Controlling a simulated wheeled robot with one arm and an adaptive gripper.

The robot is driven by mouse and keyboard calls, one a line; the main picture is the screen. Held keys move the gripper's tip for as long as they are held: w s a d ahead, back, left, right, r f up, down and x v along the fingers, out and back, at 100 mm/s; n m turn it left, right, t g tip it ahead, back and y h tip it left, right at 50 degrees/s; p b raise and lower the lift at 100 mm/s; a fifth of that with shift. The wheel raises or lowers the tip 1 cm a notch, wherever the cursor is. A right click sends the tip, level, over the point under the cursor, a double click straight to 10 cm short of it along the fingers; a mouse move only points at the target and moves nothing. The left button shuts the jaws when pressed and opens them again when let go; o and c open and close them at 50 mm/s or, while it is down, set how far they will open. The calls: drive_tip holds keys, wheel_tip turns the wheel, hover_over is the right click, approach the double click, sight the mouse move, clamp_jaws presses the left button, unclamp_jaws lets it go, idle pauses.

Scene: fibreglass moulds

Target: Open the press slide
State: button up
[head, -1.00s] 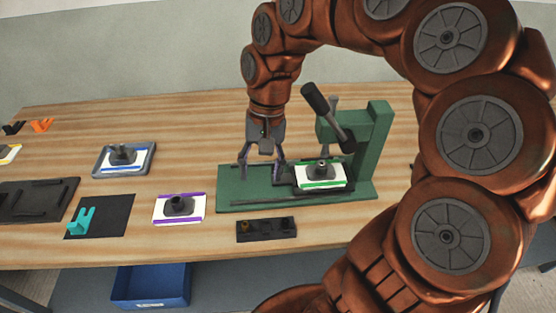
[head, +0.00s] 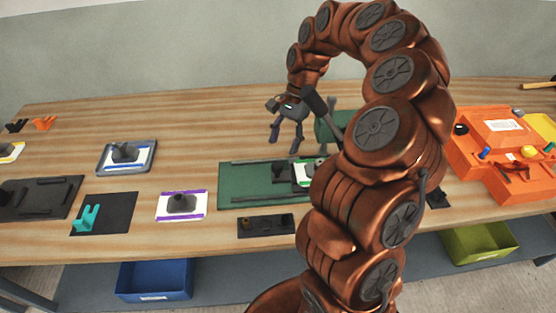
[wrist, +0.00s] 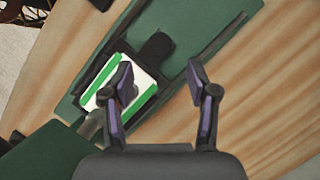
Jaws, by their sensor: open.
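The press is green, with a long base (head: 240,187) and an upright column (head: 332,124) whose dark lever (head: 318,106) slants up. On the base sits the dark slide with a black tab (head: 281,172) on its left end. The slide carries a white plate with green strips (head: 303,174); the wrist view shows the plate (wrist: 144,84) and tab (wrist: 156,47) too. My gripper (head: 285,142) is open and empty, above and behind the base near the tab. In the wrist view its fingers (wrist: 160,80) are spread over the plate and base. My arm hides the press's right part.
A purple-striped plate (head: 182,216) and a dark block holder (head: 265,223) lie in front of and left of the press. A blue-framed tray (head: 127,168) is further left. An orange fixture (head: 500,150) stands right. The table behind the press is clear.

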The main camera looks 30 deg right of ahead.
sight(277, 164)
drive_tip(key=shift+p+x, duration=1)
drive_tip(key=shift+x, duration=2.4)
clamp_jaws()
